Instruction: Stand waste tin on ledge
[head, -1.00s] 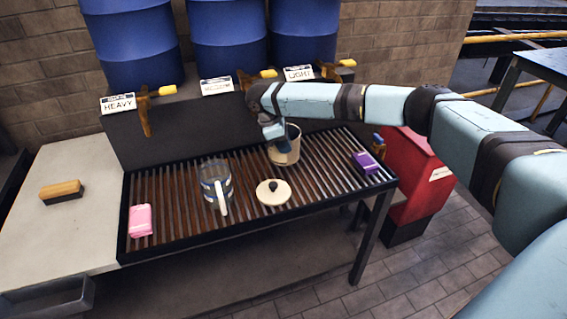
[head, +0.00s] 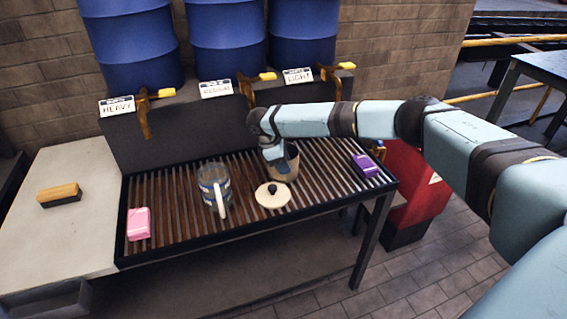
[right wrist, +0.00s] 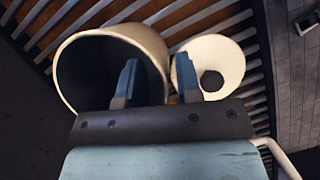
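The waste tin, which I take to be the beige open-topped can (head: 287,169), stands upright on the slatted rack, partly hidden by my right gripper (head: 274,155). In the right wrist view the tin (right wrist: 150,42) shows its wide round mouth and dark inside. My right gripper (right wrist: 158,78) is open there, with one finger over the mouth and the other outside the rim. The wall lies between the fingers, and I see no grip on it. A dark raised ledge (head: 190,130) runs behind the rack below the drums. My left gripper is not in view.
A cream disc with a dark knob (head: 272,194) lies close in front of the tin. A clear jug (head: 212,178) stands left of it. Pink (head: 138,224) and purple (head: 365,165) packs lie on the rack. Yellow-handled taps (head: 246,85) overhang the ledge. A pale counter (head: 75,230) is left.

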